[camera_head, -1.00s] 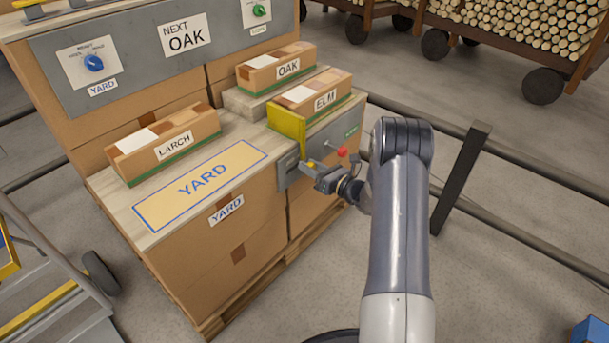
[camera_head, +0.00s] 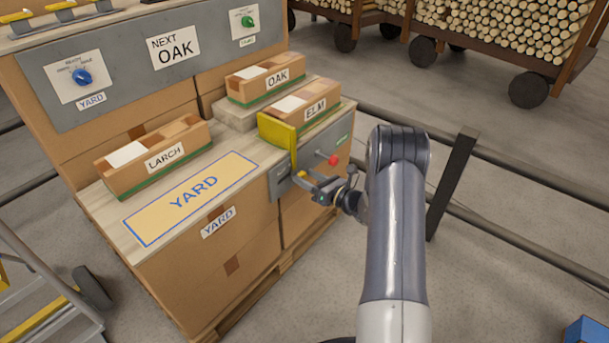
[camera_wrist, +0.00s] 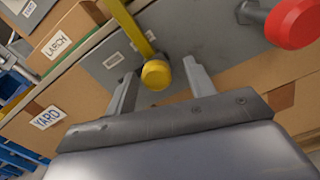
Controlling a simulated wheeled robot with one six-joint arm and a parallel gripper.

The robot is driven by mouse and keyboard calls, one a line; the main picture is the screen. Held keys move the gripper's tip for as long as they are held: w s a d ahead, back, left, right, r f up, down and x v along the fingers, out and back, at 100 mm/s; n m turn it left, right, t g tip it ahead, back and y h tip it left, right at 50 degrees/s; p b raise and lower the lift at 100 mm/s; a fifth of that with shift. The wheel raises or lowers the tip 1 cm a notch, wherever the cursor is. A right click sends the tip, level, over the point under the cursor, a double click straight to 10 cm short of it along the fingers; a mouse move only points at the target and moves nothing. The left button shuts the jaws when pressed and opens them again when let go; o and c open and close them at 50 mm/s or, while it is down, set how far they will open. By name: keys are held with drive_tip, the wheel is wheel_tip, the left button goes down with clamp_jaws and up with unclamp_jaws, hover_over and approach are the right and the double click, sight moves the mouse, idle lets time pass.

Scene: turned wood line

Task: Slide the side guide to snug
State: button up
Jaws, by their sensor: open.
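The side guide is a yellow upright plate (camera_head: 276,132) at the near left end of the box marked ELM (camera_head: 312,106), on the pallet stack's right top. I cannot tell whether it touches the box. Its yellow arm (camera_wrist: 128,24) runs down to a round yellow knob (camera_wrist: 156,74) in front of the grey panel. My gripper (camera_head: 306,184) is at the panel face by this knob. In the wrist view my gripper (camera_wrist: 158,76) is open, one finger on each side of the knob, with gaps visible.
A red knob (camera_head: 334,160) sticks out of the panel right of my gripper; it is large in the wrist view (camera_wrist: 293,22). Boxes marked LARCH (camera_head: 160,157) and OAK (camera_head: 265,80) stand on the stack. A dark post (camera_head: 452,185) and rails stand to the right.

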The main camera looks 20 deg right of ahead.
drive_tip(key=p+v, duration=0.2)
drive_tip(key=v, duration=0.7)
drive_tip(key=b+x, duration=0.3)
drive_tip(key=x, duration=0.8)
drive_tip(key=shift+s+a+p, duration=0.3)
drive_tip(key=shift+s+a, duration=0.15)
drive_tip(key=shift+a, duration=0.05)
